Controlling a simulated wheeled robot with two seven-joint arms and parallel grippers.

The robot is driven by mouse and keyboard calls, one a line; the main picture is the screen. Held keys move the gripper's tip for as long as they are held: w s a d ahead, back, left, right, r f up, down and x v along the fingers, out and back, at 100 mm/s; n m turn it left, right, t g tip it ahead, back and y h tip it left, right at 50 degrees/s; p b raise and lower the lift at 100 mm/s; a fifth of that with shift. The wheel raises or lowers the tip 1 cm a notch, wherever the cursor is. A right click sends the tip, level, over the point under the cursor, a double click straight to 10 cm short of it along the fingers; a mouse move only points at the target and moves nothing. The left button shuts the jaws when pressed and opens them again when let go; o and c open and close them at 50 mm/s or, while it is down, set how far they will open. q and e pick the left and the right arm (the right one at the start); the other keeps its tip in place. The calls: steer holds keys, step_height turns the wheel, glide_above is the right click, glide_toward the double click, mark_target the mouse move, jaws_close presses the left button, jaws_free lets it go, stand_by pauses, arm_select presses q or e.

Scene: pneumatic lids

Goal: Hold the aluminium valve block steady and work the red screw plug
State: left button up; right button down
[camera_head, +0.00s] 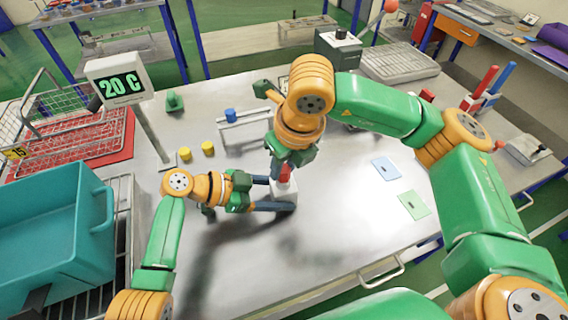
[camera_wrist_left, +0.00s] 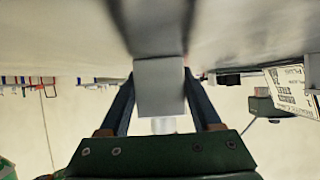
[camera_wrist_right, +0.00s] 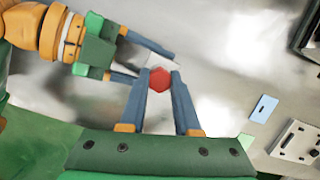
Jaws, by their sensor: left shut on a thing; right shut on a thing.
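The aluminium valve block (camera_head: 284,190) stands on the metal table in the middle of the head view. My left gripper (camera_head: 280,193) comes in from the left and is shut on it, with a finger on each side. In the left wrist view the block (camera_wrist_left: 160,88) fills the gap between the fingers. The red screw plug (camera_head: 284,172) sits upright at the top of the block. My right gripper (camera_wrist_right: 159,82) points down over it from above and is shut on it. In the right wrist view the plug's red hexagonal head (camera_wrist_right: 159,79) shows between the fingertips.
Yellow caps (camera_head: 208,148) and a blue cap on a small rack (camera_head: 230,115) stand behind my left gripper. Blue (camera_head: 385,168) and green (camera_head: 413,205) plates lie right. The front table is clear.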

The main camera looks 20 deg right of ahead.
steer(key=m, duration=0.3)
steer(key=m+h, duration=0.1)
steer(key=m, duration=0.2)
steer(key=shift+a+h, duration=0.1)
steer(key=shift+h, duration=0.2)
steer(key=shift+m, duration=1)
steer(key=m+h, duration=0.1)
steer(key=m, duration=0.2)
steer(key=shift+m+g, duration=0.3)
steer(key=shift+m, duration=0.1)
steer(key=c, duration=0.5)
jaws_free()
steer(key=shift+c, duration=0.2)
steer(key=v, duration=0.7)
